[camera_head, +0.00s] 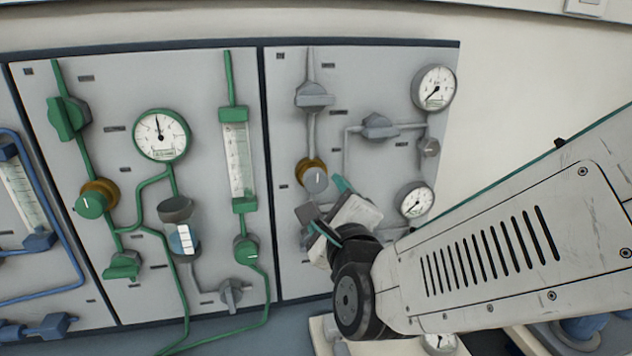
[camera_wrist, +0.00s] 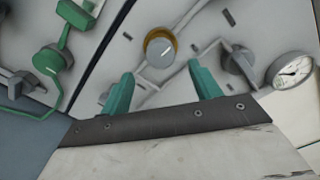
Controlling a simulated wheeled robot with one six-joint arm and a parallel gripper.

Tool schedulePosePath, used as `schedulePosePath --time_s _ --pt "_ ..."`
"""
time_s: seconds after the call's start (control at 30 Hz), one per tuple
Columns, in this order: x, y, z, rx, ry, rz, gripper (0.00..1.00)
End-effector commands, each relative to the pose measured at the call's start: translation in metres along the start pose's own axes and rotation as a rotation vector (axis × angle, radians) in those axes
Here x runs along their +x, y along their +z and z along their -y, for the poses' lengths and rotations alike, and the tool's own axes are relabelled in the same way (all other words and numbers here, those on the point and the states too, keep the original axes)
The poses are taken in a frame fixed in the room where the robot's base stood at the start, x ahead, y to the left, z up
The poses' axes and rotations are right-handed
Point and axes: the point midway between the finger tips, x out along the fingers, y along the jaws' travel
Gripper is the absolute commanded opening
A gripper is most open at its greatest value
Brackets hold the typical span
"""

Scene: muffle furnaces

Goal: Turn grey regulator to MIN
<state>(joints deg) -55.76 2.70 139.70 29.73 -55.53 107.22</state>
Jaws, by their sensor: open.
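The grey regulator (camera_head: 315,180) is a round grey knob with a brass collar and a white line on its face, on the right panel. In the head view its line stands nearly upright. In the wrist view the regulator (camera_wrist: 160,51) lies ahead of and between my two teal fingertips, with a gap to them. My gripper (camera_head: 331,207) is open and empty, just below and right of the knob in the head view; its fingers also show in the wrist view (camera_wrist: 161,80). No MIN mark is readable.
Grey valves (camera_head: 314,95) and (camera_head: 379,126), pipes, and gauges (camera_head: 434,88) and (camera_head: 415,201) surround the regulator. A green-piped panel (camera_head: 90,75) with a green regulator (camera_head: 91,204) stands to the left. My arm hides the lower right panel.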

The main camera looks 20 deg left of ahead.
Motion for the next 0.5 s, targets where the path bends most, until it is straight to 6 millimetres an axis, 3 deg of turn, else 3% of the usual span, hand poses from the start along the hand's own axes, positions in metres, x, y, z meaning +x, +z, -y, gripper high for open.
schedulePosePath --time_s 0.5 --pt "0.069 0.002 0.001 0.014 -0.011 0.004 0.63"
